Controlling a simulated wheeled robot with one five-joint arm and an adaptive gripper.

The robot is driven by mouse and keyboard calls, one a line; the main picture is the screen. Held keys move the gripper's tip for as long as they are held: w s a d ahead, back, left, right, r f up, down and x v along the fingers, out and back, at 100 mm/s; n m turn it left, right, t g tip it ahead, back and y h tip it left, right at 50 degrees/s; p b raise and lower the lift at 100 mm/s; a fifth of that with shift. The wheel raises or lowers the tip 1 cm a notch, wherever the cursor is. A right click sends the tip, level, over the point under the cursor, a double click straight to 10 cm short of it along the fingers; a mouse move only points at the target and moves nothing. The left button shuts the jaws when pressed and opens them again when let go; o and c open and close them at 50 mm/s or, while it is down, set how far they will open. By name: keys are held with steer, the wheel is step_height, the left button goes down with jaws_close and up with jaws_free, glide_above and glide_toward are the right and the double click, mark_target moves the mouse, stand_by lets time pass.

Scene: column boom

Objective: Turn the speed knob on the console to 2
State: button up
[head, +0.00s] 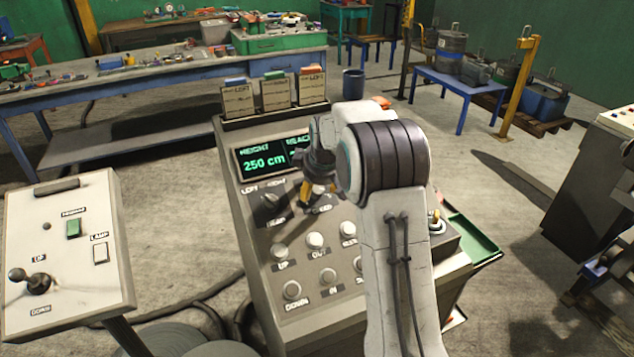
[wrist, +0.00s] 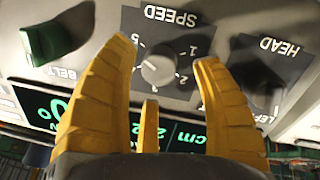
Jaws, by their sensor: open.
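The speed knob (wrist: 157,70) is a small round light knob on a dark plate marked SPEED, seen upside down in the wrist view. Numbers ring it, with 5, 1 and 2 among those that can be made out; I cannot tell for sure which one its pointer faces. My gripper (wrist: 165,52) is open, with yellow fingers on either side of the knob in the picture and a third finger below it. Contact is not clear. In the head view my gripper (head: 318,188) is over the console (head: 236,205) and hides the knob.
Beside the knob are a green BELT switch (wrist: 55,38) and a black HEAD switch (wrist: 255,75). The console's display (head: 264,160) reads 250 cm. Round buttons (head: 292,290) fill its lower face. A separate control box (head: 65,250) stands at left.

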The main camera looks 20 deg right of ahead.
steer(key=shift+x, duration=1)
steer(key=shift+c, duration=0.3)
steer(key=c, duration=1.1)
steer(key=shift+f+n+b, duration=0.1)
steer(key=shift+n+b, duration=0.2)
steer(key=shift+b, duration=0.05)
steer(key=shift+c, duration=0.2)
